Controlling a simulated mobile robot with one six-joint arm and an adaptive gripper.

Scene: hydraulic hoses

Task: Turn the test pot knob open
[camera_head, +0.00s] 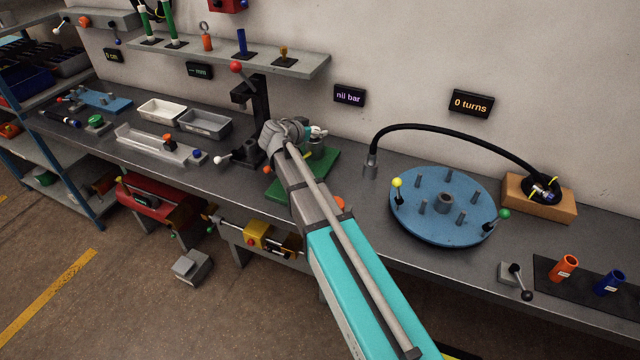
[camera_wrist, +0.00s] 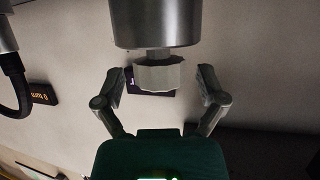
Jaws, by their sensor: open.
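The test pot, a grey metal cylinder (camera_wrist: 155,22), fills the top middle of the wrist view. Its pale grey faceted knob (camera_wrist: 159,76) sits on a short neck at the pot's end. My gripper (camera_wrist: 161,80) is open, with one finger on each side of the knob and a visible gap on both sides. In the head view my gripper (camera_head: 305,131) is over the green base plate (camera_head: 323,172) on the bench. My arm and wrist hide most of the pot there, and I cannot make out the knob.
A black lever press (camera_head: 259,105) stands left of my wrist. To the right, a black hose (camera_head: 450,132) arches over a blue round plate (camera_head: 418,221) with pegs. Wall displays read "nil bar" (camera_head: 349,95) and "0 turns" (camera_head: 471,104). A shelf (camera_head: 225,55) hangs behind.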

